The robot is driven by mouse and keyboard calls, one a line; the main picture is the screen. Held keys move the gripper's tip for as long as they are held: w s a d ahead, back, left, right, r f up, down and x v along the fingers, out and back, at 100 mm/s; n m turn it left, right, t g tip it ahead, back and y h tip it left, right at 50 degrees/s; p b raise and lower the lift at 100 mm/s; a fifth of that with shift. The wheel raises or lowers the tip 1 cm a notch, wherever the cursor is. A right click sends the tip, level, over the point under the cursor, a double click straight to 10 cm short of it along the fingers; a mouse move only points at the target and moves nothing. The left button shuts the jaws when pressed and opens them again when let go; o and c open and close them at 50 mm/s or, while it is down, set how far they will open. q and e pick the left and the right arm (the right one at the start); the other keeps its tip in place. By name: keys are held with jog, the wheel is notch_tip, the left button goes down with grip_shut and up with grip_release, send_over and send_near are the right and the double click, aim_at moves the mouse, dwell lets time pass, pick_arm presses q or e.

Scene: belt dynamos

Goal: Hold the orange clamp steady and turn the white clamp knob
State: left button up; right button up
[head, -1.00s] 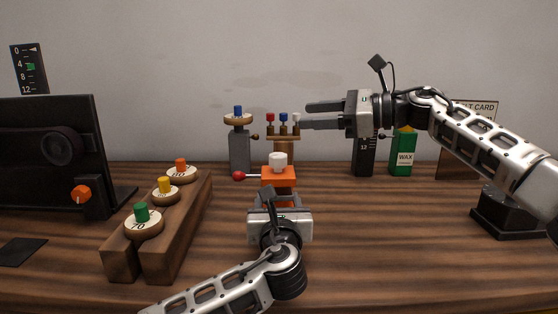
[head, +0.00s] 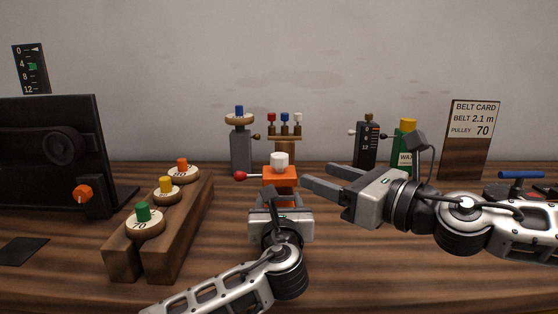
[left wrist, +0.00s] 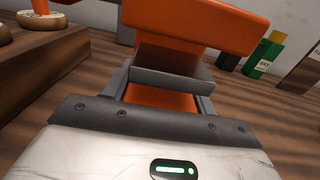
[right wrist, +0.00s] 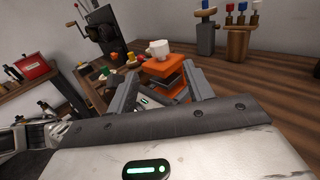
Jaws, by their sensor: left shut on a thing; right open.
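The orange clamp (head: 283,178) stands on the table in the middle of the head view, with the white clamp knob (head: 279,160) on top. A red-tipped lever (head: 240,176) sticks out to its left. My left gripper (left wrist: 165,90) is shut on the orange clamp's body, below its top block. My right gripper (head: 325,178) is open and empty, just right of the clamp, its fingers pointing toward it. In the right wrist view, the clamp (right wrist: 163,75) and the knob (right wrist: 158,47) appear beyond and between the open fingers, apart from them.
A wooden rack (head: 190,222) with pulleys stands at the left, beside a black machine (head: 50,150). Behind are a grey post (head: 241,150), a tool stand (head: 285,150), a dark gauge (head: 366,145), a green wax box (head: 404,148) and a belt card (head: 472,140).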

aim_at(286, 163)
jog(key=x, duration=1.1)
jog(key=c, duration=1)
